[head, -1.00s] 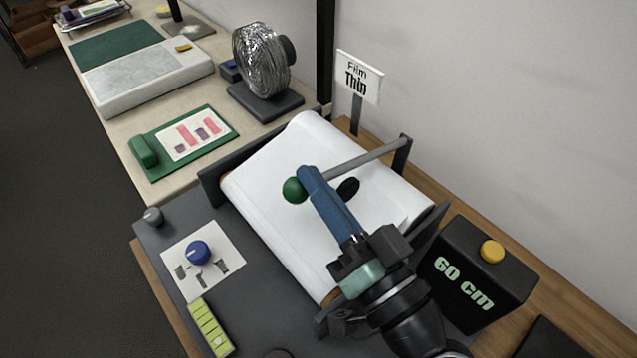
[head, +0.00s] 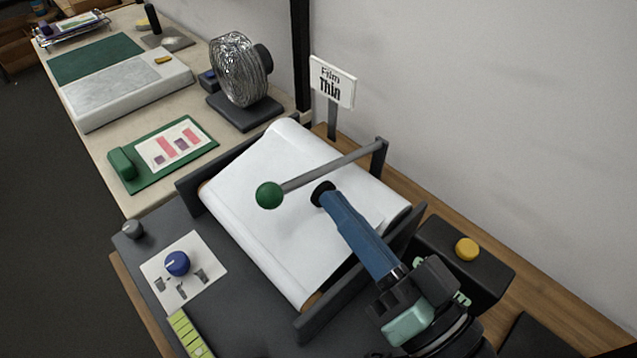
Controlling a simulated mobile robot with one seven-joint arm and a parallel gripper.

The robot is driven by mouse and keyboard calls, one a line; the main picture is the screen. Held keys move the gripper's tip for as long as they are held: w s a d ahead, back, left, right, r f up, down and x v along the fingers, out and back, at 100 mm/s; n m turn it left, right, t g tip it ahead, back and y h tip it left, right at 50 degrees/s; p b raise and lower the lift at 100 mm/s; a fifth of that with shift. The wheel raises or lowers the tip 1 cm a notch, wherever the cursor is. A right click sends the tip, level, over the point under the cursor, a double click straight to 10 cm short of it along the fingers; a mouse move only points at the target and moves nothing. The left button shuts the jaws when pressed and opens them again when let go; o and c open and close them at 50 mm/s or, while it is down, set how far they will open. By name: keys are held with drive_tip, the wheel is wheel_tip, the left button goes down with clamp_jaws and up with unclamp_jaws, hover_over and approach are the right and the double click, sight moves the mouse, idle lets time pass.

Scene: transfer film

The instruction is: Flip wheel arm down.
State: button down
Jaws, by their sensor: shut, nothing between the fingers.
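The wheel arm (head: 330,170) is a grey rod running from a dark post at the right to a green ball knob (head: 270,195). It lies across, above the white film roll (head: 255,220). A black disc (head: 322,193), likely its wheel, shows just below the rod; whether it touches the film I cannot tell. My gripper (head: 333,199), with long blue fingers, is shut and empty. Its tip overlaps the disc's lower right edge in the picture, right of the green ball and apart from it. Contact with the disc is unclear.
A dark box with a yellow button (head: 467,249) stands right of the roll, partly behind my arm. A "Film Thin" sign (head: 332,82) stands behind. A blue knob (head: 177,263) and a grey knob (head: 133,229) are at left. A wire-wound reel (head: 240,70) stands farther back.

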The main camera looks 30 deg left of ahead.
drive_tip(key=shift+v, duration=1.15)
drive_tip(key=shift+w+r, duration=0.1)
drive_tip(key=shift+w, duration=0.05)
